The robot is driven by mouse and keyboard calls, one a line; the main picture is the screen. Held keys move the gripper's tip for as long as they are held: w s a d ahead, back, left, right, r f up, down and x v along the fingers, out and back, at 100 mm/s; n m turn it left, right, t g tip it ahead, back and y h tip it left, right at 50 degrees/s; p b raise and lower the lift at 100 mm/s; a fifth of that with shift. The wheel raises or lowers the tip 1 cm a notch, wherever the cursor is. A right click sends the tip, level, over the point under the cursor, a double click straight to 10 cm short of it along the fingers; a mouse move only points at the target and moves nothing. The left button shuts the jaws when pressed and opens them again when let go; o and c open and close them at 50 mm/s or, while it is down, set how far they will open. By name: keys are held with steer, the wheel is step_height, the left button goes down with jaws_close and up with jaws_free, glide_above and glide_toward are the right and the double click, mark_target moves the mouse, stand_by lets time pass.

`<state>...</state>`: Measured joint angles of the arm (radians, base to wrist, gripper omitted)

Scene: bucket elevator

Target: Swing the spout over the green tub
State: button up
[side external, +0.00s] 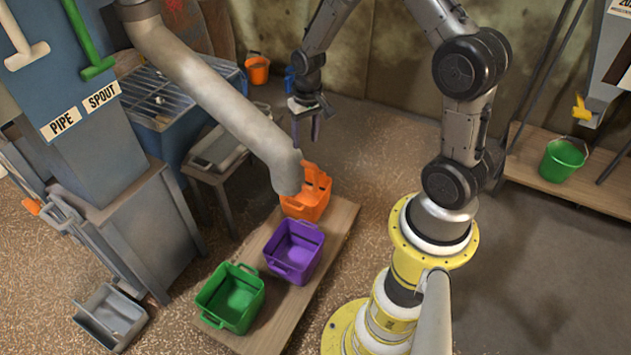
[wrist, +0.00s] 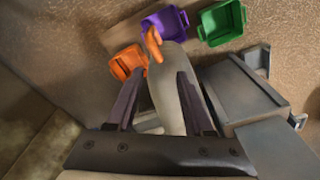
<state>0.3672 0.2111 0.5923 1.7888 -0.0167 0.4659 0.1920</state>
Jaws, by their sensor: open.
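The grey spout pipe (side external: 215,95) slopes down from the machine, and its lower end is by the orange tub (side external: 306,200). In the wrist view the spout (wrist: 168,90) passes between my fingers' lines of sight, with an orange handle-like piece (wrist: 153,45) at its far end. The green tub (side external: 232,300) stands at the near end of a wooden board, with the purple tub (side external: 293,252) between it and the orange one. The green tub also shows in the wrist view (wrist: 222,22). My gripper (side external: 305,130) is open and empty, above and behind the spout's end.
A white T-handle (side external: 28,55) and a green T-handle (side external: 97,68) hang above labels PIPE and SPOUT. A metal table (side external: 217,155) stands behind the spout. A green bucket (side external: 563,160) sits on a shelf at right. The wooden board (side external: 340,215) has bare edges.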

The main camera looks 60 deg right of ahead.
mark_target(316, 187)
steer(key=shift+m+g, duration=0.3)
steer(key=shift+g, duration=0.3)
steer(key=s+f, duration=0.1)
steer(key=f, duration=0.1)
steer(key=s+d+f, duration=0.1)
steer(key=shift+s+f, duration=0.2)
steer(key=shift+f, duration=0.15)
step_height(316, 187, down, 13)
steer(key=shift+f, duration=0.1)
jaws_close()
stand_by(0.8)
